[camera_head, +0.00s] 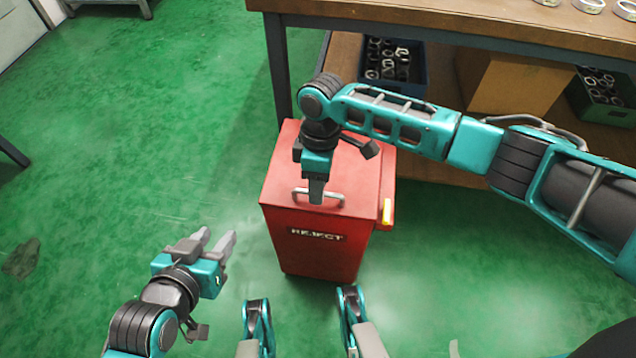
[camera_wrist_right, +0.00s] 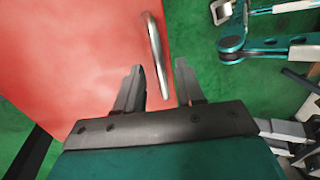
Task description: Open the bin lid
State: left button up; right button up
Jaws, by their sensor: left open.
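The red reject bin (camera_head: 315,255) stands on the green floor, with its lid (camera_head: 282,165) lying shut on top. A metal bar handle (camera_head: 332,196) is on the lid's front part. My right gripper (camera_head: 316,192) points down at the handle. In the right wrist view, the handle (camera_wrist_right: 155,50) runs between the spread fingers of my right gripper (camera_wrist_right: 160,85), with a visible gap to the fingers. The red lid (camera_wrist_right: 80,50) fills the left of that view. My left gripper (camera_head: 215,240) is open and empty, left of the bin and apart from it.
A workbench (camera_head: 450,25) with metal rings on top stands behind the bin. Its lower shelf holds a blue crate of parts (camera_head: 392,65), a cardboard box (camera_head: 510,82) and another crate (camera_head: 603,98).

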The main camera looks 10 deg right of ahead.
grip_shut()
dwell(0.3)
dwell(0.4)
